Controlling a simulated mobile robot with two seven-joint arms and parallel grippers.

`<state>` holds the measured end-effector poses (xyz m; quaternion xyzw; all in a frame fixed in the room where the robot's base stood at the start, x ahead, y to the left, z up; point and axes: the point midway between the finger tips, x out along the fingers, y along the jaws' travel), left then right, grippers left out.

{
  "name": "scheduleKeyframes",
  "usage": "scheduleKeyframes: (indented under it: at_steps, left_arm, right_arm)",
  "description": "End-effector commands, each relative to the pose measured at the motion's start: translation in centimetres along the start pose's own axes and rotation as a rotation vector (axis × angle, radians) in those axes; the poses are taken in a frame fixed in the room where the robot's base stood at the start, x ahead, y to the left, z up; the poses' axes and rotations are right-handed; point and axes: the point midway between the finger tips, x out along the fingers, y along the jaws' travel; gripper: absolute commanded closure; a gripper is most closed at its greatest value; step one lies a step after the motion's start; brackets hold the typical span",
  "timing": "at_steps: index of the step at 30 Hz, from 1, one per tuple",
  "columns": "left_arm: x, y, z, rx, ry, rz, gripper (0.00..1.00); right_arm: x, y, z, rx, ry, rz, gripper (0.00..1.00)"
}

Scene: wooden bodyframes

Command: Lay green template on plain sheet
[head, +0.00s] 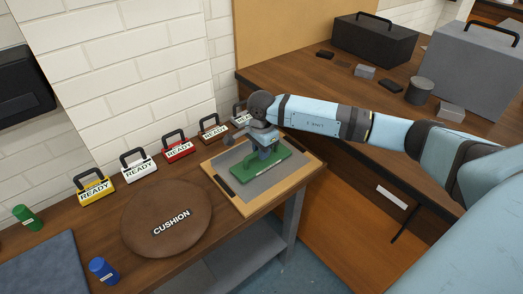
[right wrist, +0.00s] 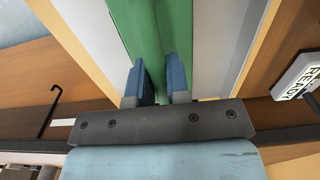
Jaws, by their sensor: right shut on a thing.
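In the right wrist view the blue fingers (right wrist: 160,88) stand on either side of a raised green part of the template (right wrist: 160,30). I cannot tell whether the template touches the sheet. My left gripper is not in view.
A round brown cushion (head: 166,222) lies left of the board. Several padlock-shaped "READY" blocks, such as the red one (head: 179,150), line the wall behind. A dark toolbox (head: 372,40) is on the far bench.

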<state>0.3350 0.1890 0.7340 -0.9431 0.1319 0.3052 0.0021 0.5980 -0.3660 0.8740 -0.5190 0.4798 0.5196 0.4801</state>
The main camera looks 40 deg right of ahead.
Motion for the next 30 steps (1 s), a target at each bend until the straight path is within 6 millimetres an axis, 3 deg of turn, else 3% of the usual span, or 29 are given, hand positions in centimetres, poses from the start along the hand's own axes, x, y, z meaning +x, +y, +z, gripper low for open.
scheduleKeyframes:
  at_steps: [14, 15, 18, 19, 25, 28, 30]
  left_arm:
    - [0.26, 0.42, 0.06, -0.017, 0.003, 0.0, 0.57]
    - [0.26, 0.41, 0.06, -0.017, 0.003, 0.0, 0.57]
    - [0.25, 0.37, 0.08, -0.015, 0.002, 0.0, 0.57]
    - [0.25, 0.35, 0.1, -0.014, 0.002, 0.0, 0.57]
    - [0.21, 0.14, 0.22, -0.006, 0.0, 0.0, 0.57]
    - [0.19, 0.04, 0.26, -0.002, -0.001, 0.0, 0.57]
    - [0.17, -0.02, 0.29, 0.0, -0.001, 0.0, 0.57]
  right_arm:
    - [0.01, -0.04, 0.0, 0.0, 0.0, -0.002, 1.0]
    - [0.01, -0.04, 0.0, 0.0, 0.0, -0.002, 0.81]
    - [0.03, -0.03, 0.0, 0.0, 0.0, -0.002, 0.58]
    - [0.04, -0.03, 0.0, 0.0, 0.0, -0.001, 0.54]
    - [0.22, 0.06, 0.0, 0.0, 0.0, 0.002, 0.52]
    - [0.22, 0.05, 0.01, 0.0, 0.0, 0.001, 0.29]
    - [0.2, 0.04, 0.01, 0.0, 0.0, 0.001, 0.24]
